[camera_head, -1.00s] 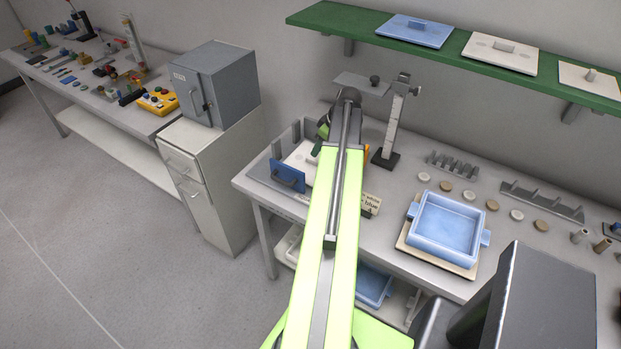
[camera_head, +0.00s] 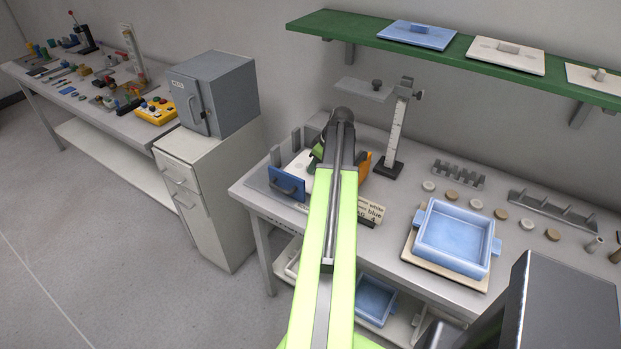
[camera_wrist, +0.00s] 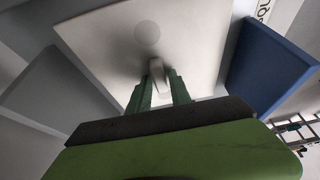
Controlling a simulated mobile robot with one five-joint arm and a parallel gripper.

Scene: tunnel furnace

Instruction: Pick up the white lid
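A white lid lies in a low holder on the workbench, partly hidden by my arm in the head view (camera_head: 299,163). In the wrist view the white lid (camera_wrist: 105,40) fills the middle, with a faint round mark and a small upright handle (camera_wrist: 155,68). My gripper (camera_wrist: 158,78) is above the lid, its two green fingers apart with the handle between or just beyond their tips. I see a gap between the fingers; contact with the handle cannot be made out. In the head view my gripper (camera_head: 318,152) is mostly hidden behind the arm.
A blue panel with a handle (camera_head: 287,184) and grey walls stand around the lid. A ruler stand (camera_head: 397,130) is close right of my arm. A blue tray (camera_head: 452,240) sits further right. The green shelf (camera_head: 455,60) overhead holds several lids. Floor at left is clear.

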